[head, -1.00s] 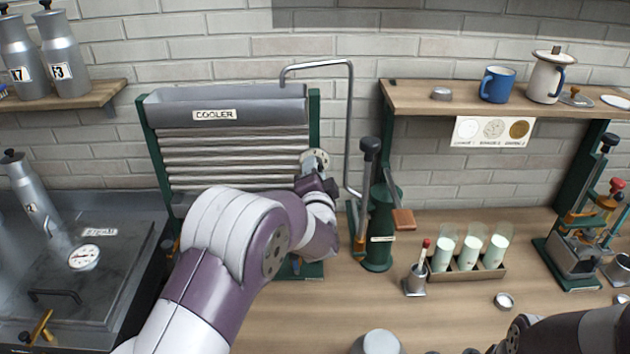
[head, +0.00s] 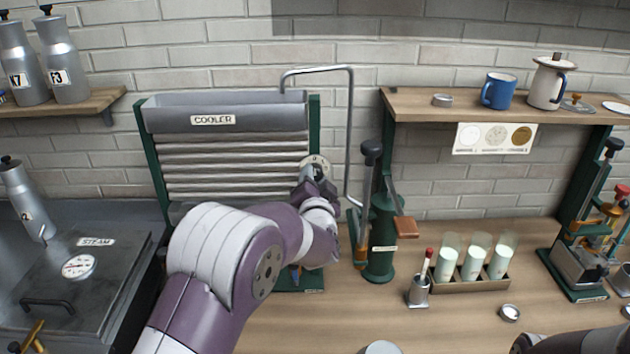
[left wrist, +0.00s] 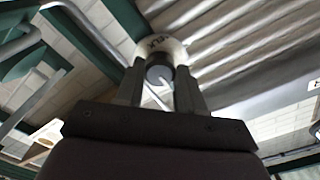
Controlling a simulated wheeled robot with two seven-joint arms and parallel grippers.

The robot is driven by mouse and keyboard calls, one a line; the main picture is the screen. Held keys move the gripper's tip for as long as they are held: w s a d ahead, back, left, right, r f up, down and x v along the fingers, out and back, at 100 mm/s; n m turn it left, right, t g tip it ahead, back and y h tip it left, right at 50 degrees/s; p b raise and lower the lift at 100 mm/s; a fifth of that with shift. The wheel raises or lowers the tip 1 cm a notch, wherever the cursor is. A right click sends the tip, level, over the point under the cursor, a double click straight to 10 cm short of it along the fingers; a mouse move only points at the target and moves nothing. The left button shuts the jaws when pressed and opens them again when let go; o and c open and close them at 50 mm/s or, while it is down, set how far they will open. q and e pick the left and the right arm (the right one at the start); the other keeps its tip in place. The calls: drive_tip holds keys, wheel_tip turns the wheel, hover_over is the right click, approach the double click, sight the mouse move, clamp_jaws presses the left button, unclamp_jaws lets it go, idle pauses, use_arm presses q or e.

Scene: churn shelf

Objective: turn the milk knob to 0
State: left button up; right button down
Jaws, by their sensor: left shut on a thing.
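The milk knob, with a pale round dial (head: 318,163), sits on the right side of the cooler (head: 235,150). My left gripper (head: 312,178) reaches up to it from the front and hides most of the knob in the head view. In the left wrist view, the dial (left wrist: 150,46) carries lettering that I cannot read surely. The two fingers of my left gripper (left wrist: 160,82) are shut on the round grey knob (left wrist: 159,75) in front of the dial. The exact number the knob points to cannot be made out. My right gripper does not show; only a dark part of my right arm is at the lower right.
A bent pipe (head: 349,130) and a green hand pump (head: 382,235) stand just right of my gripper. Farther right are a rack of milk glasses (head: 472,283) and a green press (head: 583,255). The steam vat (head: 75,285) is at the left. The front counter is mostly clear.

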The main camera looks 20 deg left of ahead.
use_arm(q)
drive_tip(key=shift+f, duration=0.2)
drive_tip(key=o, duration=1)
drive_tip(key=shift+r, duration=0.1)
drive_tip(key=shift+o, duration=0.2)
drive_tip(key=b+v, duration=0.2)
drive_tip(key=v, duration=1)
drive_tip(key=shift+s, duration=0.4)
